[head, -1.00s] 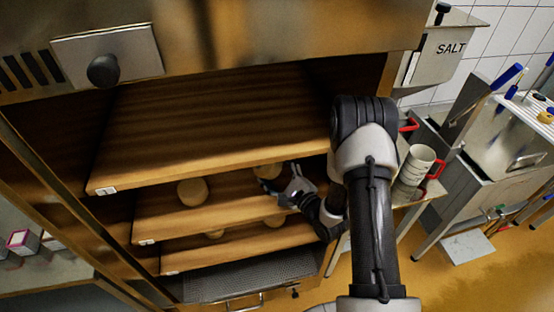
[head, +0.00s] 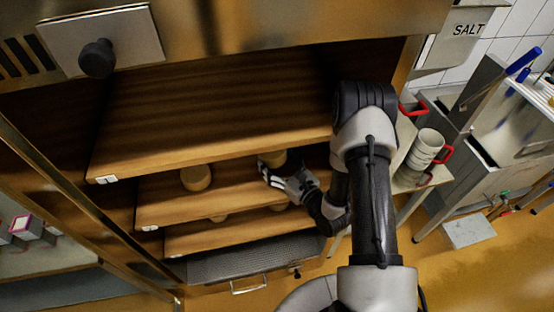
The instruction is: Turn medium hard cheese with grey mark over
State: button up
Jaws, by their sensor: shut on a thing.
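My gripper (head: 270,170) reaches in at the right of the middle shelf and is shut on a round cheese (head: 289,161). The held cheese looks dark and shaded and is partly hidden by the fingers and the top shelf's edge. I cannot tell its exact tilt or whether it touches the shelf. A second pale cheese (head: 195,178) sits at the left of the same middle shelf (head: 240,188). No grey mark can be made out on either cheese.
The top wooden shelf (head: 220,115) is empty and overhangs the middle one closely. The lower shelf (head: 205,237) holds partly hidden cheeses (head: 279,207). Stacked white moulds (head: 424,150) stand on a side table at the right, beside a metal SALT bin (head: 460,38).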

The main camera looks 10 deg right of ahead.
jog(key=o, duration=1.1)
jog(key=shift+f+v, duration=0.2)
jog(key=shift+v, duration=3.3)
jog(key=shift+a, duration=0.1)
notch_tip(320, 180, up, 6)
jog(key=p, duration=0.5)
